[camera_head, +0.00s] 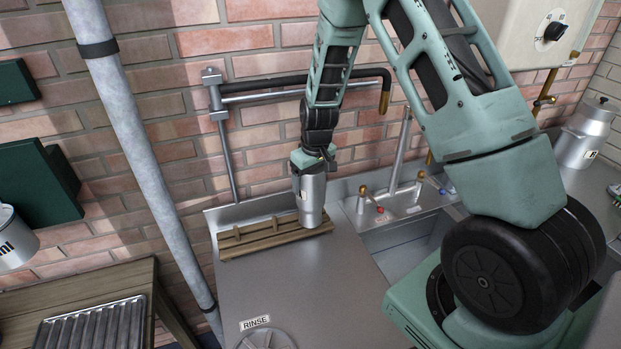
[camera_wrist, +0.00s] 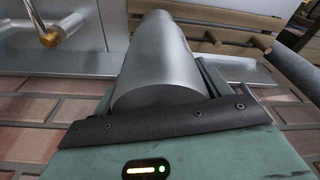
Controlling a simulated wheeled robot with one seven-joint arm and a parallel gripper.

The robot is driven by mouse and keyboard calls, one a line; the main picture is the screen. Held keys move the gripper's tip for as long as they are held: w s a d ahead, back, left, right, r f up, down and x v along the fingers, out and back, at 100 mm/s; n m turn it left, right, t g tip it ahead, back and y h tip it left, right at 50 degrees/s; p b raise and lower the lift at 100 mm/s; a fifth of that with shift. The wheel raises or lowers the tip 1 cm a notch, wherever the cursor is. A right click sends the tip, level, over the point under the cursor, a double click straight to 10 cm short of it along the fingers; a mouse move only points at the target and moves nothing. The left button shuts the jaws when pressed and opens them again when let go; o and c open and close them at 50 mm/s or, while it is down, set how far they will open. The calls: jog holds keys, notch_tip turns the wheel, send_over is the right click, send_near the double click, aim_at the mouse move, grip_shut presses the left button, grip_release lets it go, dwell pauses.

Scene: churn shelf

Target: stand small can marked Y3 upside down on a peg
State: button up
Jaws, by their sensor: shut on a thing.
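A small silver metal can (camera_head: 311,197) is held in my gripper (camera_head: 312,172) at the right part of a wooden peg rack (camera_head: 238,250). In the wrist view the can (camera_wrist: 160,70) fills the middle, its broad round end towards my gripper and its body reaching away towards the rack. No Y3 marking shows on the visible side. The wrist view shows short pegs of the rack (camera_wrist: 225,37) to the right of the can.
The rack lies at the back of a steel drainboard with a RINSE label (camera_head: 255,322). A sink with taps (camera_head: 380,211) is to the right. A larger churn (camera_head: 585,135) stands far right. A grey pipe (camera_head: 135,130) and slatted table (camera_head: 90,322) are left.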

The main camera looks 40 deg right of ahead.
jog(key=shift+f, duration=0.3)
jog(key=o, duration=1.3)
jog(key=shift+o, duration=0.2)
jog(key=shift+r, duration=0.1)
notch_tip(320, 180, up, 17)
jog(key=s+b, duration=0.3)
jog(key=b, duration=0.1)
jog(key=s+a+f+n+g+y+b, duration=0.1)
jog(key=s+a+n, duration=0.1)
jog(key=s+a, duration=0.5)
jog(key=s+a+f+n+b, duration=0.1)
jog(key=s+a, duration=0.1)
jog(key=a, duration=0.9)
jog(key=s+a+f+n, duration=0.2)
jog(key=s+a, duration=0.2)
jog(key=s, duration=0.5)
jog(key=s+a+f+n+b, duration=0.1)
jog(key=s+a, duration=0.3)
jog(key=s, duration=0.5)
jog(key=shift+s+a+f+n+g, duration=0.15)
jog(key=shift+s+f+n+g, duration=0.25)
jog(key=shift+n, duration=0.3)
